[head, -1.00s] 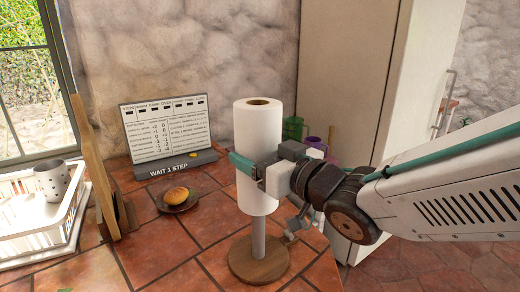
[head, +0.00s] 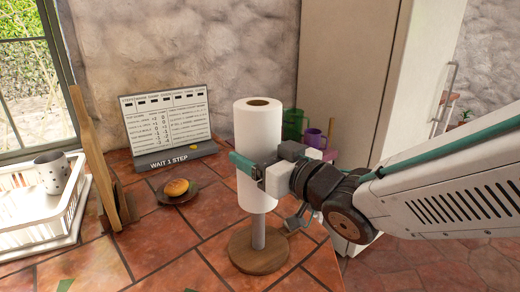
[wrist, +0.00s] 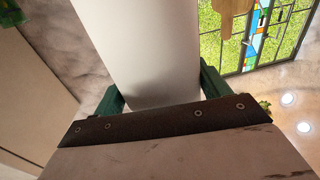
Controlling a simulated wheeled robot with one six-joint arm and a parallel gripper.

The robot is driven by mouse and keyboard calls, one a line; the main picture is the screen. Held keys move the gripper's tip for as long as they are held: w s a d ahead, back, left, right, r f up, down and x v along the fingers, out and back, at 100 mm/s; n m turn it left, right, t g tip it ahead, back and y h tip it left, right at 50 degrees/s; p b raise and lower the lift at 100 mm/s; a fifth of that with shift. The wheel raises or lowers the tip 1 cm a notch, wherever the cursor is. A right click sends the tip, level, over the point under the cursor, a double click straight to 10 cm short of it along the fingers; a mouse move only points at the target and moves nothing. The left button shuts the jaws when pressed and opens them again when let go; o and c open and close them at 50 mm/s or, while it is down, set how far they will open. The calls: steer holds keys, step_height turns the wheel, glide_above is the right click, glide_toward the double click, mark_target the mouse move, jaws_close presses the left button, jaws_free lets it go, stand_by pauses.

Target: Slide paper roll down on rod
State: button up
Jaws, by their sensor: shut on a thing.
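The white paper roll (head: 258,130) stands upright around the grey rod (head: 258,230) of a stand with a round wooden base (head: 258,252). The roll's lower end is above the base, with bare rod showing between them. My gripper (head: 250,168) is shut on the roll at its lower half, coming from the right. In the wrist view the roll (wrist: 155,50) lies between the two green fingers (wrist: 160,90). The rod's top inside the roll's core is not visible.
A plate with a bread roll (head: 177,188), a sign reading "WAIT 1 STEP" (head: 168,125), and a wooden board (head: 92,150) stand to the left. A white dish rack (head: 40,215) holds a grey cup (head: 51,172). Green and purple mugs (head: 313,138) stand behind the gripper.

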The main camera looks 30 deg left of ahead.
steer(key=shift+f, duration=0.25)
steer(key=shift+f, duration=1.15)
steer(key=shift+f, duration=0.75)
steer(key=shift+f, duration=1.25)
steer(key=o, duration=1.1)
steer(key=shift+f, duration=0.1)
steer(key=shift+v, duration=3.95)
